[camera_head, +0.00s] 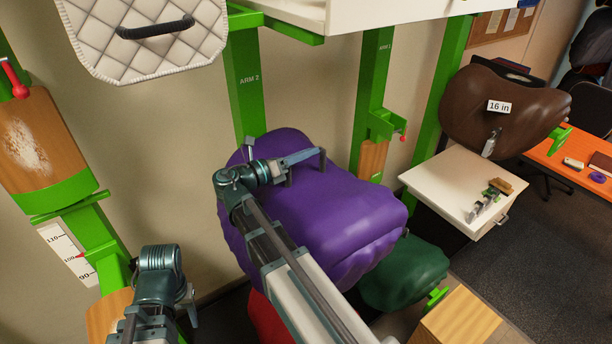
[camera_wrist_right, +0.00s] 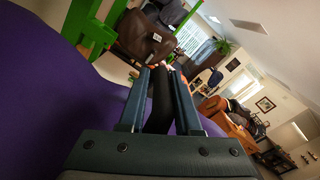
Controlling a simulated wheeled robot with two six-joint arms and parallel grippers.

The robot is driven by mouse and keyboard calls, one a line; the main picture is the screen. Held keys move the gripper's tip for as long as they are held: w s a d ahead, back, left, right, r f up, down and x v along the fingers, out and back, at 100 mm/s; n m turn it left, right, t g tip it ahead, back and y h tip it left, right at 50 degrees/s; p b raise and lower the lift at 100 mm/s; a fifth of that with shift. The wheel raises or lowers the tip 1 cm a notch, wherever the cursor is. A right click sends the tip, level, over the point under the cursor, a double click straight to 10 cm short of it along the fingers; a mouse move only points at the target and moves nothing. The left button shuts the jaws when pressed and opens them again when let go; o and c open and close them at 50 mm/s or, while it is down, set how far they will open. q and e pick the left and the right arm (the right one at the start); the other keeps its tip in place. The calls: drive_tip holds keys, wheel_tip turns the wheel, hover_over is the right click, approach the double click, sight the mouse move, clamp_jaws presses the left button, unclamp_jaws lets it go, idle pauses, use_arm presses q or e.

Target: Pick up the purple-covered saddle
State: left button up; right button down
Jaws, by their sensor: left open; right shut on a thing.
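The purple-covered saddle (camera_head: 330,215) is a large rounded purple shape in the middle of the head view. Its purple side also fills the left of the right wrist view (camera_wrist_right: 45,110). My right gripper (camera_head: 306,165) is at the top of the saddle, its arm crossing in front of the purple cover. In the right wrist view its fingers (camera_wrist_right: 160,95) close on a narrow black part, which looks like a handle. Where this part joins the saddle is hidden. My left gripper (camera_head: 188,308) is low at the left, apart from the saddle, largely hidden by its own wrist.
A green-covered saddle (camera_head: 405,275) and a red one (camera_head: 262,318) sit below the purple one. Green posts (camera_head: 247,90) stand behind. A white quilted pad (camera_head: 150,45) hangs at upper left. A brown saddle (camera_head: 500,105) and a white drawer unit (camera_head: 460,185) are at right.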

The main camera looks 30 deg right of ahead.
drive_tip(key=shift+r, duration=0.15)
wheel_tip(320, 180, up, 10)
drive_tip(key=p, duration=1)
drive_tip(key=shift+f, duration=0.2)
